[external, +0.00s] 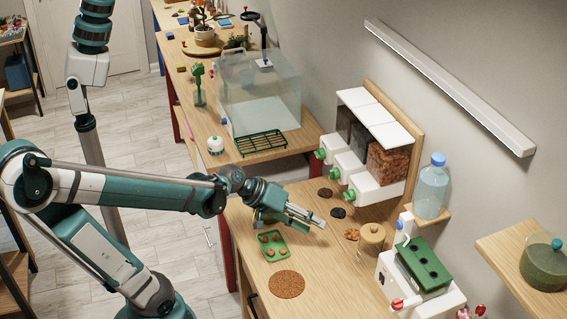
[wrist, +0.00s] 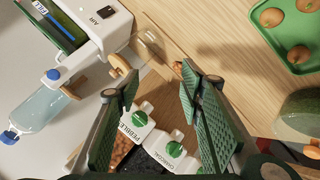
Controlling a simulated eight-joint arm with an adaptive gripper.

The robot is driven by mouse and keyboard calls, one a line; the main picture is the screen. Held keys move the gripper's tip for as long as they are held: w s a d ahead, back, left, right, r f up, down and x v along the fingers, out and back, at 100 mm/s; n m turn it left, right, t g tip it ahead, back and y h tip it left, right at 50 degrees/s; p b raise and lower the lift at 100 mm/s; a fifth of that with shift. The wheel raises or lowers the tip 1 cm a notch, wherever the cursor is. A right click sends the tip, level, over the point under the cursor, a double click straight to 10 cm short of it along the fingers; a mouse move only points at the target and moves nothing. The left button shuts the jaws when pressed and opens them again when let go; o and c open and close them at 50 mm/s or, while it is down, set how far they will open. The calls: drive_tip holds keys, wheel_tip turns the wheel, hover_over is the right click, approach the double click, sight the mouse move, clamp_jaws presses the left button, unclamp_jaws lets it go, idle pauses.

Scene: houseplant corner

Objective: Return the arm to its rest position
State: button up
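My arm reaches across the wooden counter from the left in the external view. My gripper (external: 318,222) is above the counter, between the green tray (external: 288,254) and the dispensers. In the wrist view its two green-padded fingers stand wide apart, with nothing seen held between them (wrist: 150,84). A small brown thing (wrist: 178,68) shows at the right fingertip; I cannot tell whether it touches. The green tray with several round brown items is at the wrist view's upper right (wrist: 288,52).
White dispensers (external: 346,165) with green knobs stand beyond my gripper. A corked jar (external: 371,238), a water bottle (external: 432,188) and a white-green device (external: 418,268) are to the right. A clear tank (external: 262,95) stands behind. A round cork mat (external: 286,284) lies in front.

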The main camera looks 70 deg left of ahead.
drive_tip(key=s+d+r+m+g+y, duration=0.1)
drive_tip(key=s+d+m+g+y, duration=0.1)
drive_tip(key=s+d+m, duration=0.5)
drive_tip(key=shift+s+d+r+g+y, duration=0.35)
drive_tip(key=shift+s+d, duration=0.4)
drive_tip(key=shift+s, duration=1.4)
idle(1.7)
